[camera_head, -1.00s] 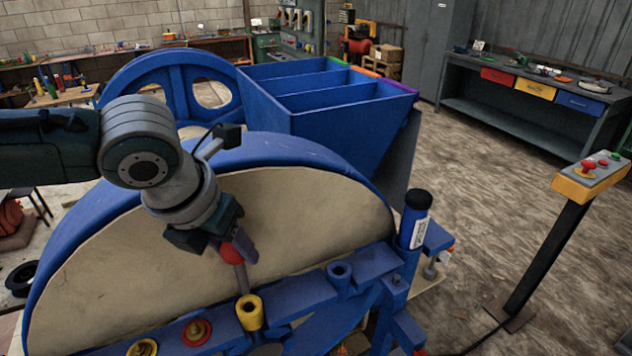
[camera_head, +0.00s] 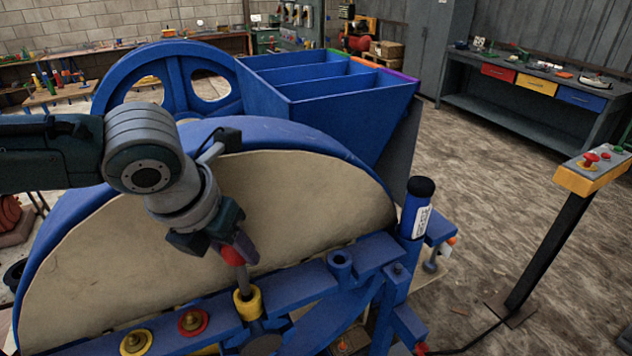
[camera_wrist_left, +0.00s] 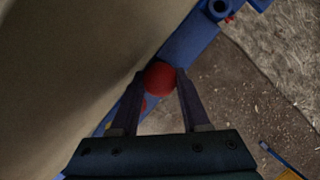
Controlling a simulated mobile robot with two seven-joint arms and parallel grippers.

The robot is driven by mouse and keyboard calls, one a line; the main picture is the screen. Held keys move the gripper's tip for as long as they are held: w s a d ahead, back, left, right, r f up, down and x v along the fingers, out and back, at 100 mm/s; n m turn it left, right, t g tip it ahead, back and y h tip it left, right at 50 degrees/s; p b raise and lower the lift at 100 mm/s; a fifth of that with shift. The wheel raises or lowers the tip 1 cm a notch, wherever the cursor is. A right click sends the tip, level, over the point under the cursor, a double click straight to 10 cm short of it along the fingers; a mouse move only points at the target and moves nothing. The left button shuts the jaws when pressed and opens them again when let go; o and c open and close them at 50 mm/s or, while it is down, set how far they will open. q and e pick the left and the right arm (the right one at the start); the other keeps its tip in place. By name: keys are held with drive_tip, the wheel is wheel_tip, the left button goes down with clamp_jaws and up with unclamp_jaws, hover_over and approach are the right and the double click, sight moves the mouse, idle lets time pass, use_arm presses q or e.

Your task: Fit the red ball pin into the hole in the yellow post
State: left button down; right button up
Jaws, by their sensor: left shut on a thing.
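The red ball pin is held by its red ball (camera_head: 231,256) in my left gripper (camera_head: 238,250). Its grey shaft (camera_head: 242,278) points down, slightly tilted. The yellow post (camera_head: 248,306) stands on the blue beam below the gripper. The shaft's lower end meets the top opening of the post; how deep it sits I cannot tell. In the left wrist view the red ball (camera_wrist_left: 160,78) is between the two fingertips of the left gripper (camera_wrist_left: 161,82), and it hides the shaft and the post. My right gripper is out of view.
The blue beam also carries a blue socket (camera_head: 340,263), a red-ringed fitting (camera_head: 193,321) and a yellow-ringed one (camera_head: 136,342). The large blue-rimmed wheel with a beige face (camera_head: 300,205) rises close behind the gripper. A blue cylinder with a black cap (camera_head: 416,208) stands to the right.

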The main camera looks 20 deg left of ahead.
sight(241, 284)
use_arm(q)
drive_tip(key=shift+f, duration=0.2)
drive_tip(key=shift+f+b, duration=3.3)
drive_tip(key=shift+f, duration=0.6)
drive_tip(key=shift+c, duration=1.5)
unclamp_jaws()
drive_tip(key=shift+r, duration=0.15)
drive_tip(key=v, duration=0.9)
drive_tip(key=shift+s+r, duration=0.15)
drive_tip(key=shift+r, duration=0.25)
drive_tip(key=shift+d, duration=0.15)
